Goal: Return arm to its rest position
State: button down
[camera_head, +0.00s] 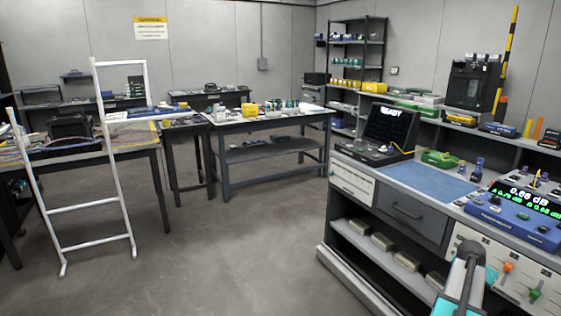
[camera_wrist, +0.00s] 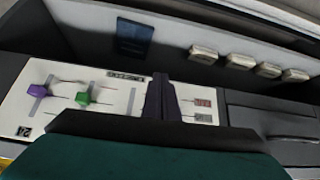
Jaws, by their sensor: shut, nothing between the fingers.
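My gripper (camera_wrist: 161,92) shows in the wrist view as two dark fingers held together, with nothing between them. It is in front of a white panel (camera_wrist: 62,98) with a purple knob (camera_wrist: 39,91) and a green knob (camera_wrist: 84,98); I see no clear contact. In the head view, part of my arm shows at the lower right, in front of the workbench; the fingers cannot be made out there.
The workbench has a blue mat (camera_head: 425,181), a splicer with a READY screen (camera_head: 390,125), and a blue meter (camera_head: 512,212) reading 0.66 dB. Several pale blocks (camera_head: 383,240) lie on its lower shelf. A white ladder-like frame (camera_head: 122,160) stands left. The middle floor is clear.

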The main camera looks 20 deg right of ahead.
jog(key=w+a+f+n+y+p, duration=0.1)
jog(key=w+a+f+n+p, duration=0.1)
jog(key=w+a+f, duration=0.5)
jog(key=w+a+f+n+y+p, duration=0.1)
jog(key=w+a+f+n, duration=0.15)
jog(key=w+a, duration=0.8)
jog(key=w+a+f+n+y+p, duration=0.15)
jog(key=a+f, duration=0.35)
jog(key=a, duration=0.6)
jog(key=w+a+f+n+y+p, duration=0.15)
jog(key=a+f, duration=0.25)
jog(key=a, duration=0.6)
jog(key=w+a+f+n+p, duration=0.15)
jog(key=a+f, duration=0.35)
jog(key=a, duration=0.6)
jog(key=s+a+f+n+g+y+p, duration=0.1)
jog(key=s+a+f, duration=0.1)
jog(key=s+a, duration=0.3)
jog(key=s+a+f+n+g, duration=0.1)
jog(key=s+a+f+n, duration=0.1)
jog(key=a, duration=0.5)
jog(key=s+a+n+g+p, duration=0.1)
jog(key=s+a+n+g, duration=0.1)
jog(key=s+a, duration=0.4)
jog(key=s+a+n+g+y+p, duration=0.1)
jog(key=s+a, duration=0.6)
jog(key=s, duration=0.7)
jog(key=shift+f+n+g+y, duration=0.15)
jog(key=shift+n+g+y, duration=0.15)
jog(key=shift+n+g, duration=0.45)
